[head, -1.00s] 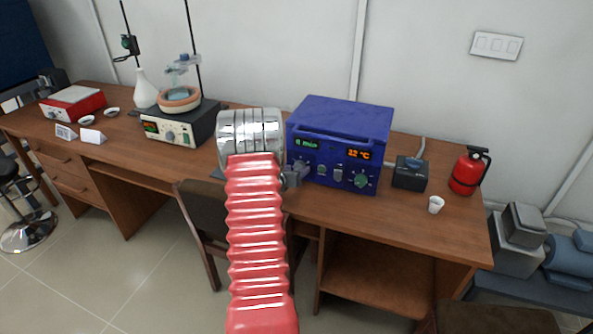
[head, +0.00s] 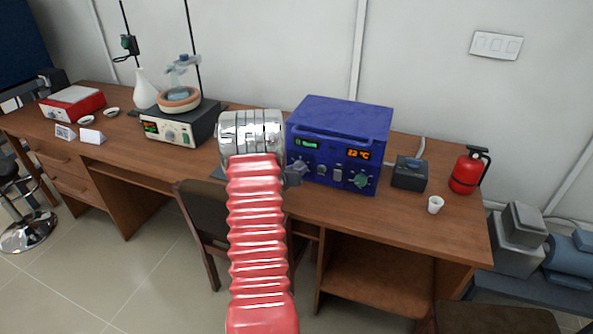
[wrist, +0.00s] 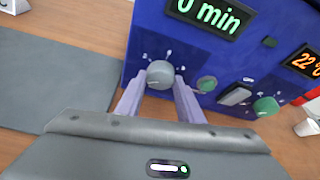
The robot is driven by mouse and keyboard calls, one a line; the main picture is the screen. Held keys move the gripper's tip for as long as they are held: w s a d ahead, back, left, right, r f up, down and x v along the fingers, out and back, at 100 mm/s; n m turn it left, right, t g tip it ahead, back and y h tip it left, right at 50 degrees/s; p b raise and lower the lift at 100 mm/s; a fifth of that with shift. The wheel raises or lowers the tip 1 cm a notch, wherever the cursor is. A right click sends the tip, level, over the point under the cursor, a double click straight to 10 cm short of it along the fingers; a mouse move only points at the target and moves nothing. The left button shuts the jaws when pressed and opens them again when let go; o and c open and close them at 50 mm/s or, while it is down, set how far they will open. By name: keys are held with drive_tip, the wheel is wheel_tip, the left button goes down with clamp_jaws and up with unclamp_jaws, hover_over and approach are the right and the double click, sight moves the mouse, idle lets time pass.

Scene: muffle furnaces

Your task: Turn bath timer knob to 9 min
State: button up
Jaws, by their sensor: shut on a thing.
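The blue bath unit (head: 335,115) stands on the wooden bench; its front also fills much of the wrist view (wrist: 215,60). Its grey timer knob (wrist: 160,74) sits at the left of the panel. A green display (wrist: 209,14) above reads 0 min, and an orange display (wrist: 305,60) reads 22 °C. My gripper (wrist: 161,83) is at the timer knob with one lilac finger on each side, shut on it. In the head view my gripper (head: 292,174) is small and dark at the panel's lower left, and the knob is largely hidden there.
A green knob (wrist: 265,106), a small green button (wrist: 207,84) and a grey switch (wrist: 235,95) lie right of the timer knob. A black box (head: 409,174), white cup (head: 435,204) and red extinguisher (head: 467,171) stand to the right.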

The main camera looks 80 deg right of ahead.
drive_tip(key=shift+m+t, duration=0.3)
drive_tip(key=shift+s+m+t, duration=0.15)
drive_tip(key=shift+m+t, duration=0.95)
drive_tip(key=shift+m, duration=0.6)
drive_tip(key=o, duration=1.1)
drive_tip(key=shift+a, duration=0.1)
drive_tip(key=v, duration=1.3)
drive_tip(key=shift+s+a+f, duration=0.1)
drive_tip(key=shift+a+f, duration=0.05)
drive_tip(key=shift+a, duration=0.2)
